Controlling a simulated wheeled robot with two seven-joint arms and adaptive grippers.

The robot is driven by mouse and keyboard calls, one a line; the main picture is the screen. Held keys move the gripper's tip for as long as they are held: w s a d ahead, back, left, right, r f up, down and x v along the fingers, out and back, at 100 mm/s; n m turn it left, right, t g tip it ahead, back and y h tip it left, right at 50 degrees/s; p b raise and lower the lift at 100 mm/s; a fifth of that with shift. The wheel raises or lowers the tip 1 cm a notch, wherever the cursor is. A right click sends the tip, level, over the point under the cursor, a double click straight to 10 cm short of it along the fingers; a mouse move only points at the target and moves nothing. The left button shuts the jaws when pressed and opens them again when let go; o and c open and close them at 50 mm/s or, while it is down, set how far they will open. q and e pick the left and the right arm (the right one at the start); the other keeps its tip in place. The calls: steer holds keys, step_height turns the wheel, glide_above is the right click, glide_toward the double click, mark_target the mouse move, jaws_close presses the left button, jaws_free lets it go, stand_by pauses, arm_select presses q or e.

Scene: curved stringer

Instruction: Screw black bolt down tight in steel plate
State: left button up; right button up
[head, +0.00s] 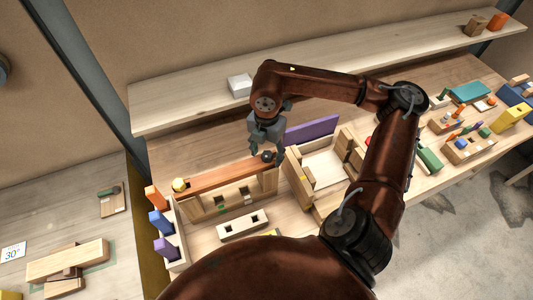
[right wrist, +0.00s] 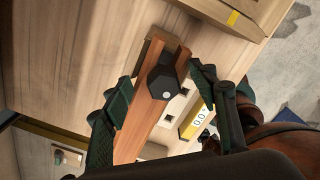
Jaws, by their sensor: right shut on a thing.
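The black bolt (right wrist: 162,83) has a dark hex-like head with a grey spot on top. It stands at one end of a long reddish-brown bar (head: 222,178); the bar also shows in the right wrist view (right wrist: 140,122). In the head view the bolt (head: 268,156) is at the bar's right end. My right gripper (head: 268,148) is over that end, its fingers on both sides of the bolt head, shut on it. The bolt's shank is hidden. I cannot make out a plate that looks like steel. My left gripper is out of view.
A pale block with square holes (head: 243,225) lies in front. A wooden tray (head: 325,168) and a purple board (head: 312,128) stand close on the right. A white box (head: 240,84) is on the shelf behind.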

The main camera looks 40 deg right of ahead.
steer(key=o, duration=1.2)
steer(key=shift+s+f, duration=0.15)
steer(key=shift+f, duration=0.05)
steer(key=shift+r, duration=0.1)
step_height(320, 180, up, 12)
steer(key=shift+c, duration=0.3)
